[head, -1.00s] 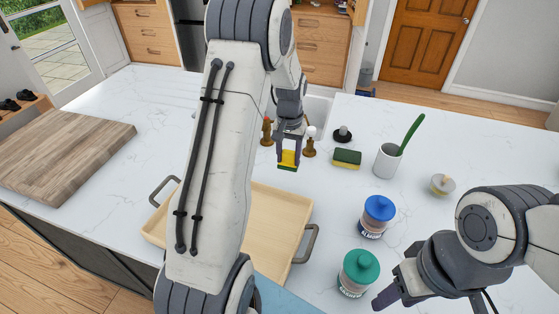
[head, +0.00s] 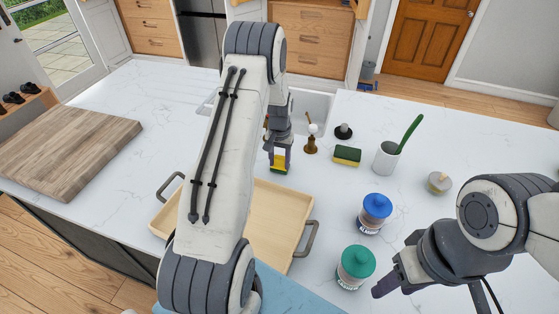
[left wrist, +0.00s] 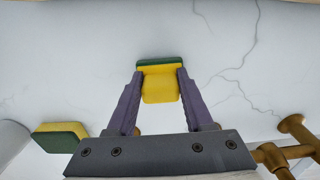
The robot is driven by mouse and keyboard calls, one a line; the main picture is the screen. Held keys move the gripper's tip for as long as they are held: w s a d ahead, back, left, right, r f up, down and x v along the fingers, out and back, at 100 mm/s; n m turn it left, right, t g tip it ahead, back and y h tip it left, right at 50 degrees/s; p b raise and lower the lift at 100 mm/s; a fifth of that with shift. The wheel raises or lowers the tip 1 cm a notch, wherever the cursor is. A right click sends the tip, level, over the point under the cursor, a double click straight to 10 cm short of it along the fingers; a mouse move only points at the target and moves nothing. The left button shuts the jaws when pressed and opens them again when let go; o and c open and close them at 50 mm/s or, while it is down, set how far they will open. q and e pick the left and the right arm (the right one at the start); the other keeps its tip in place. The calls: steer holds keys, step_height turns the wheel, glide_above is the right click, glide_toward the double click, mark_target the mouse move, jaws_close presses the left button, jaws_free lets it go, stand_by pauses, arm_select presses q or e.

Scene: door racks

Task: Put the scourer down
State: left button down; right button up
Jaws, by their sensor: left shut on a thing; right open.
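My left gripper (head: 279,164) is shut on a yellow and green scourer (head: 279,161) beyond the tray's far edge. In the left wrist view the held scourer (left wrist: 160,82) sits between the two fingers, green side at the far end, over the white worktop. I cannot tell whether it touches the worktop. A second scourer (head: 347,155), green on top and yellow below, lies on the worktop to the right; it also shows in the left wrist view (left wrist: 60,137). My right gripper (head: 386,282) is open at the lower right, beside the green-lidded jar.
A wooden tray (head: 290,203) with dark handles lies below the left gripper. A brass tap (head: 311,142) stands near the sink (head: 312,106). A white cup (head: 387,160) with a green brush, a blue-lidded jar (head: 374,212) and a green-lidded jar (head: 356,266) stand to the right.

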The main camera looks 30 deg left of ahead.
arm_select(q)
steer(key=shift+f, duration=0.2)
steer(key=shift+c, duration=1.4)
jaws_free()
steer(key=shift+r, duration=0.1)
